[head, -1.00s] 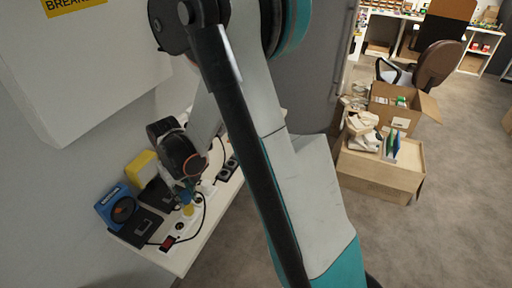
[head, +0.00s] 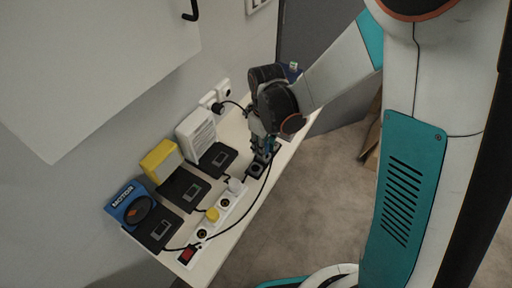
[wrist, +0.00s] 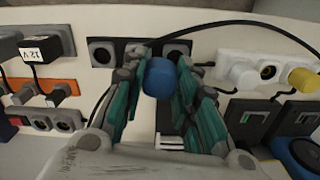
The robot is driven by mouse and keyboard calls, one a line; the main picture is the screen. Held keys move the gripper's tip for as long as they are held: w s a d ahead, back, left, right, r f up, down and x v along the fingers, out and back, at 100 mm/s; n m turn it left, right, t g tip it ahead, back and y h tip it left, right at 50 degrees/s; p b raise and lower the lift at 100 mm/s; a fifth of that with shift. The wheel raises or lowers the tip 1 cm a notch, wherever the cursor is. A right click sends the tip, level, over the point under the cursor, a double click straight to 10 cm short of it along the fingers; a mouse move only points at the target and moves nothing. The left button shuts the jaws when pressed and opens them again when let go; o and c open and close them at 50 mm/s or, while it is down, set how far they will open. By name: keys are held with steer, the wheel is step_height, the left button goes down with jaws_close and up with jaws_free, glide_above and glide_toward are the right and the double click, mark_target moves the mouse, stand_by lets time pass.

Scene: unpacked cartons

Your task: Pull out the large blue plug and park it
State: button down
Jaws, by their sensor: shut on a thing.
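The large blue plug (wrist: 160,78) shows between the teal fingers of my gripper (wrist: 162,90) in the wrist view. My gripper (head: 264,150) is shut on it, at the dark socket strip (head: 254,172) in the head view. The strip also shows behind the fingers in the wrist view (wrist: 104,52), with an empty socket at its left end. Whether the plug touches or sits in a socket there is hidden by the fingers. The white power strip (head: 213,229) has a yellow plug (head: 212,214), a white plug (head: 235,186) and a red switch (head: 187,255).
A blue motor box (head: 128,205), a yellow box (head: 160,160) and a white slatted device (head: 197,133) stand along the wall behind black pads. A black plug (head: 218,108) is at the wall outlets.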

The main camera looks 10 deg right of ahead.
steer(key=shift+s+a+f+n+b, duration=0.2)
steer(key=shift+a+f+n+b, duration=0.2)
steer(key=shift+f+b, duration=0.4)
steer(key=shift+s+a+f+n+b, duration=0.2)
steer(key=shift+a+f+n+b, duration=0.25)
steer(key=shift+f, duration=0.7)
steer(key=shift+s+a+f+n+b, duration=0.25)
steer(key=shift+a+f+b, duration=0.25)
steer(key=shift+f+b, duration=0.35)
steer(key=shift+f+b, duration=0.75)
steer(key=shift+b, duration=0.2)
stand_by(1.1)
steer(key=c, duration=1.2)
jaws_free()
steer(key=shift+r, duration=0.1)
step_height(320, 180, up, 12)
